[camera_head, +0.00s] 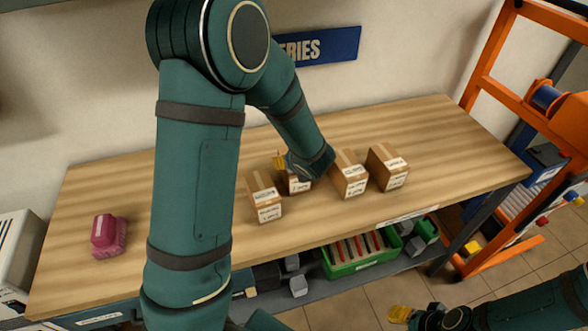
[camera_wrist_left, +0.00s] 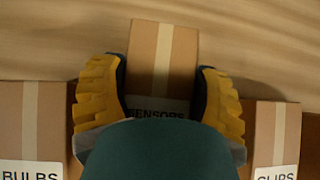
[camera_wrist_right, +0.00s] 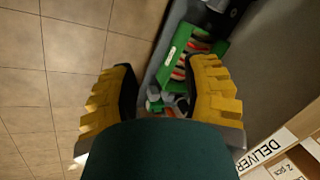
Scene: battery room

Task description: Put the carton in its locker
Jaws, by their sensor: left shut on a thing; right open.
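Several brown taped cartons with white labels stand on the wooden bench. My left gripper (camera_head: 289,167) is shut on the SENSORS carton (camera_wrist_left: 163,50), with one yellow finger on each side of it; the carton also shows, partly hidden, in the head view (camera_head: 298,187). The BULBS carton (camera_wrist_left: 30,125) is beside it on the left and the CLIPS carton (camera_wrist_left: 277,135) on the right. I cannot tell whether the held carton touches the bench. My right gripper (camera_wrist_right: 162,95) is open and empty, low beyond the bench's front edge. No locker is clearly visible.
A pink object (camera_head: 108,236) sits on the bench's (camera_head: 440,130) left part. A green bin (camera_head: 352,262) stands on the shelf below. An orange frame (camera_head: 483,75) stands at the right. The back of the bench is clear, as is some tiled floor (camera_wrist_right: 60,90).

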